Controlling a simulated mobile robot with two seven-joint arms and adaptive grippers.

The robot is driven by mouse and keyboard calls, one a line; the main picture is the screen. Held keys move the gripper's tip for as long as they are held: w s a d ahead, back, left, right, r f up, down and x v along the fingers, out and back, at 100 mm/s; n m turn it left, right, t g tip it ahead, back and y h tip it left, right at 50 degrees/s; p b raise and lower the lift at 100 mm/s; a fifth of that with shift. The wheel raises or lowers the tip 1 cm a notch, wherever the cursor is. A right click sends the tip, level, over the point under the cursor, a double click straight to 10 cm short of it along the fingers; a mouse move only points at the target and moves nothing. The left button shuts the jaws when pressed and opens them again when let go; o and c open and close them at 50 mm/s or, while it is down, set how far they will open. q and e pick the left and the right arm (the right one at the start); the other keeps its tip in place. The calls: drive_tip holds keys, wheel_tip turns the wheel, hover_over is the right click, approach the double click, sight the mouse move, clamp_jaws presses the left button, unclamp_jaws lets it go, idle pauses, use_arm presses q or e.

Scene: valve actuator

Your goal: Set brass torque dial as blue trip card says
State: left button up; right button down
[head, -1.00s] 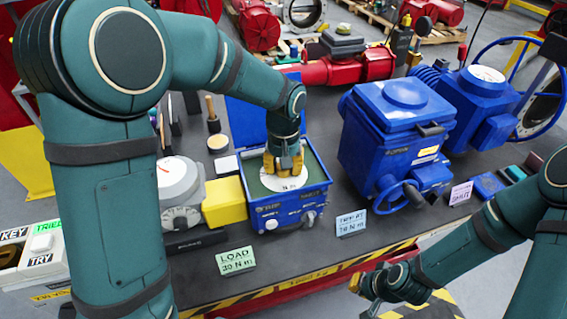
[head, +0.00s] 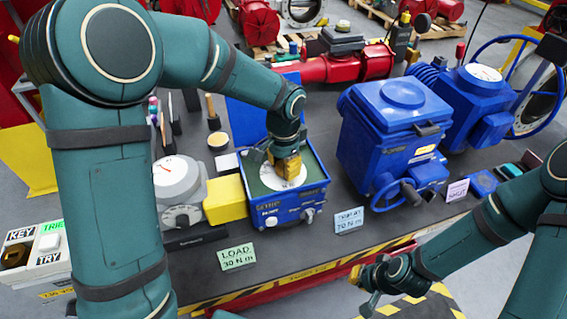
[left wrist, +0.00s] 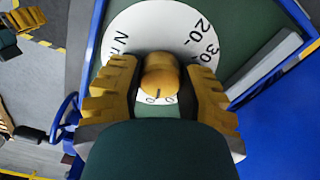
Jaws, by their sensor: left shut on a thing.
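The brass torque dial (left wrist: 160,76) is a round knob over a white scale plate (left wrist: 125,28) marked N m, with 20 and 30 legible. My left gripper (head: 285,175) points down into the open blue actuator box (head: 262,208). In the left wrist view its yellow fingers (left wrist: 158,88) are shut on the dial, one on each side. A dark mark on the knob faces the bottom of that view; the figures there are partly hidden. The blue trip card (head: 349,220) seems to read 70 N m, but the print is small. My right gripper (head: 367,283) hangs off the table's front edge.
A green load card (head: 237,258) stands at the front. A pink card (head: 457,190) stands to the right. A closed blue actuator (head: 390,140) with a handwheel stands right of the open box. A grey gauge housing with a yellow block (head: 225,200) is on its left.

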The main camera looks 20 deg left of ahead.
use_arm(q)
drive_tip(key=shift+f+m, duration=0.1)
drive_tip(key=shift+m, duration=0.4)
drive_tip(key=o, duration=1.2)
wheel_tip(320, 180, up, 12)
drive_tip(key=shift+r, duration=0.1)
